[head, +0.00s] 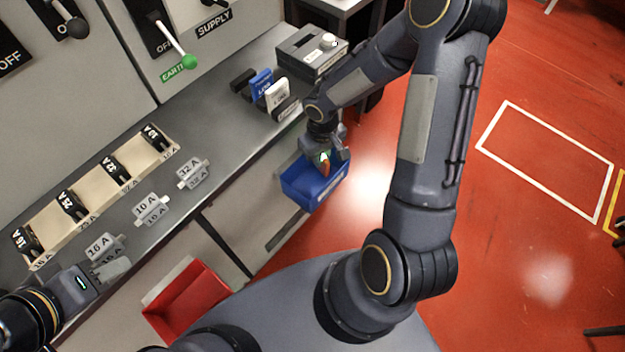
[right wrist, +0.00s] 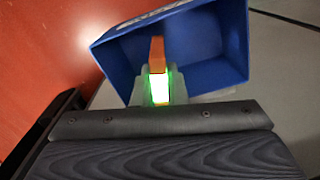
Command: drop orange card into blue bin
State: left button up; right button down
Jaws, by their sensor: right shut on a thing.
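The orange card (head: 325,168) is held in my right gripper (head: 324,155), which is shut on it. The card shows as a narrow orange strip in the right wrist view (right wrist: 157,52), between the fingertips (right wrist: 158,85). The blue bin (head: 300,190) hangs at the bench's front side. The card and fingertips are over the bin's open top; the bin also fills the upper part of the right wrist view (right wrist: 112,62). I cannot tell how far the card reaches inside. My left gripper (head: 115,268) is at the lower left near the bench edge; its jaw opening is unclear.
A red bin (head: 190,305) hangs lower left on the bench front. Several grey labelled blocks and a rack of black fuse holders (head: 95,200) lie on the bench. Blue and white cards stand in a holder (head: 268,90) beside a grey box (head: 311,52). Red floor lies open at right.

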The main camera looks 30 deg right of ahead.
jog(key=c, duration=1.4)
grip_release()
jog(key=shift+o, duration=0.2)
jog(key=shift+r+p, duration=0.35)
jog(key=shift+r, duration=3.55)
jog(key=shift+r, duration=0.2)
jog(key=s+a+r+m+t+y, duration=0.3)
jog(key=s+a+r+t, duration=0.1)
jog(key=s+r, duration=1.1)
jog(key=shift+s+r+t+y, duration=0.4)
jog(key=shift+s+t, duration=0.4)
jog(key=shift+s, duration=0.2)
